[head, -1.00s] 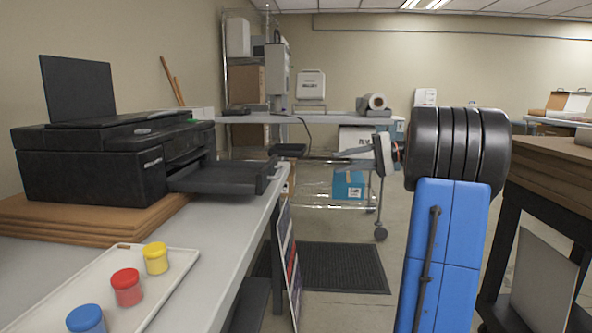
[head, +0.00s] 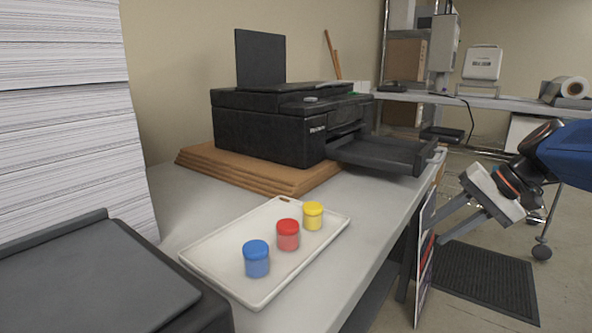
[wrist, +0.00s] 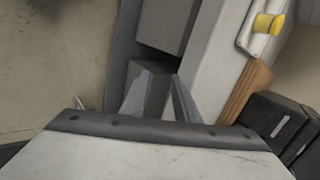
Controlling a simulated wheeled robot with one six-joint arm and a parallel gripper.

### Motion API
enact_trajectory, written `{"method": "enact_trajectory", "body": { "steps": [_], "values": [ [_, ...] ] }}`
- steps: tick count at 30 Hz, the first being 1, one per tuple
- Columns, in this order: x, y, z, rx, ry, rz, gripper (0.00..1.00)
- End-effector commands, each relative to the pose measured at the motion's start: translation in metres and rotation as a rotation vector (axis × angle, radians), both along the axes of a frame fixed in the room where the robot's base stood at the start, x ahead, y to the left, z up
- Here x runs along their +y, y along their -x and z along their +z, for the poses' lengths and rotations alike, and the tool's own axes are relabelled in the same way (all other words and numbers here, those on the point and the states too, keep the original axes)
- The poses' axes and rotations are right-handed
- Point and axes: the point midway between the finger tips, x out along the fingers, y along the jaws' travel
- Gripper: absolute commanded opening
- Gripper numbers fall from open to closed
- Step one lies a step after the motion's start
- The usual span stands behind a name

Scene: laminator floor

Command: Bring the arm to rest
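My gripper (head: 437,231) is at the right of the head view, beside the table's right edge. Its two grey fingers point down and left and stand apart with nothing between them. In the wrist view the fingers (wrist: 164,98) also show apart and empty. A blue jar (head: 256,259), a red jar (head: 288,235) and a yellow jar (head: 313,216) stand upright in a row on a white tray (head: 212,262). The yellow jar also shows at the top right of the wrist view (wrist: 268,23). My gripper is clear of the tray and jars.
A black printer (head: 270,130) sits on brown boards (head: 225,170) on the table (head: 175,205). A tall paper stack (head: 70,130) stands at left. A signboard (head: 425,255) leans by the table's edge, near my gripper. A dark mat (head: 485,280) lies on the floor.

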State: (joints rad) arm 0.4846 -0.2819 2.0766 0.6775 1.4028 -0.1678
Motion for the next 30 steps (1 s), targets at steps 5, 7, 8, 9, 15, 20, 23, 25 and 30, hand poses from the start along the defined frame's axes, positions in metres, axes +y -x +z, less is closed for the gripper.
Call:
{"method": "enact_trajectory", "body": {
  "steps": [5, 7, 8, 9, 15, 20, 23, 25, 30],
  "values": [
    [0.030, 0.052, -0.035, 0.001, 0.179, 0.065, 0.28],
    [0.037, 0.071, -0.048, -0.007, 0.249, 0.090, 0.28],
    [0.039, 0.079, -0.054, -0.012, 0.278, 0.101, 0.28],
    [0.041, 0.089, -0.062, -0.019, 0.317, 0.116, 0.28],
    [0.044, 0.136, -0.098, -0.088, 0.509, 0.193, 0.28],
    [0.040, 0.162, -0.121, -0.161, 0.633, 0.251, 0.28],
    [0.037, 0.171, -0.131, -0.197, 0.686, 0.277, 0.28],
    [0.036, 0.175, -0.135, -0.215, 0.709, 0.289, 0.28],
    [0.034, 0.178, -0.139, -0.232, 0.731, 0.298, 0.28]
  ]
}}
